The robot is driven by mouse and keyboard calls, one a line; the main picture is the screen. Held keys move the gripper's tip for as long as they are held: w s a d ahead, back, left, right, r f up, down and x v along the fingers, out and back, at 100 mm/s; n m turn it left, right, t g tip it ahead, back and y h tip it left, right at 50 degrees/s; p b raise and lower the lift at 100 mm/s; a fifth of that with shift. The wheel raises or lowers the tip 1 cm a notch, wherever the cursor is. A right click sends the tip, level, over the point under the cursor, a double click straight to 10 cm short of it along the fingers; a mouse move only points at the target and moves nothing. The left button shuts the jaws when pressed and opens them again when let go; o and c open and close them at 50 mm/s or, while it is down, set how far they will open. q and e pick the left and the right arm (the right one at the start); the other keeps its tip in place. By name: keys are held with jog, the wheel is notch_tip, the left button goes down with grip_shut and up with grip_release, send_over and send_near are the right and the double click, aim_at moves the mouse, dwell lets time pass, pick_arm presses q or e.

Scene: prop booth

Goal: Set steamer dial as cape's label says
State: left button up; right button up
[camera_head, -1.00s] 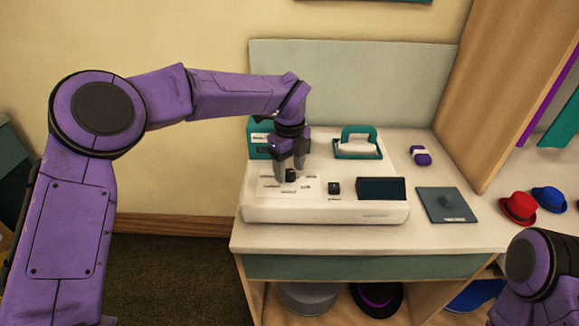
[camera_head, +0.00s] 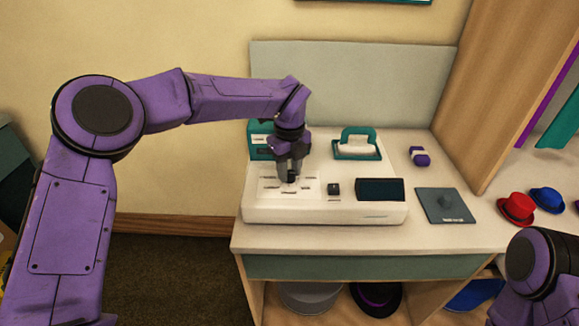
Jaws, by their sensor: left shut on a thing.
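The steamer (camera_head: 260,213) is a low white unit on the table with a dial plate at its left, marked with several small labels too small to read. My left gripper (camera_head: 290,177) points down over this plate, shut on the black dial knob (camera_head: 292,179), which its fingers partly hide. A small black switch (camera_head: 334,189) and a dark panel (camera_head: 380,190) sit to the right on the steamer. I cannot make out a cape or its label. Of my right arm only a purple link shows at the lower right; its gripper is out of view.
A purple-and-white roll (camera_head: 419,156), a grey plate (camera_head: 445,205), a red hat (camera_head: 517,208) and a blue hat (camera_head: 548,199) lie to the right. More hats sit on the shelf below.

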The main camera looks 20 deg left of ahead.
pick_arm(q)
jog(key=m+p, duration=0.1)
jog(key=m, duration=0.1)
jog(key=m+p, duration=0.1)
jog(key=m, duration=0.1)
jog(key=shift+r+m+p, duration=0.2)
jog(key=shift+m+p, duration=0.1)
jog(key=m+p, duration=0.3)
jog(key=m, duration=0.1)
jog(key=shift+m, duration=0.3)
jog(key=m+p, duration=0.3)
jog(key=m, duration=0.2)
jog(key=shift+f+m+p, duration=0.1)
jog(key=shift+m+p, duration=0.95)
jog(key=shift+m, duration=0.85)
jog(key=o, duration=1)
jog(key=shift+o, duration=0.2)
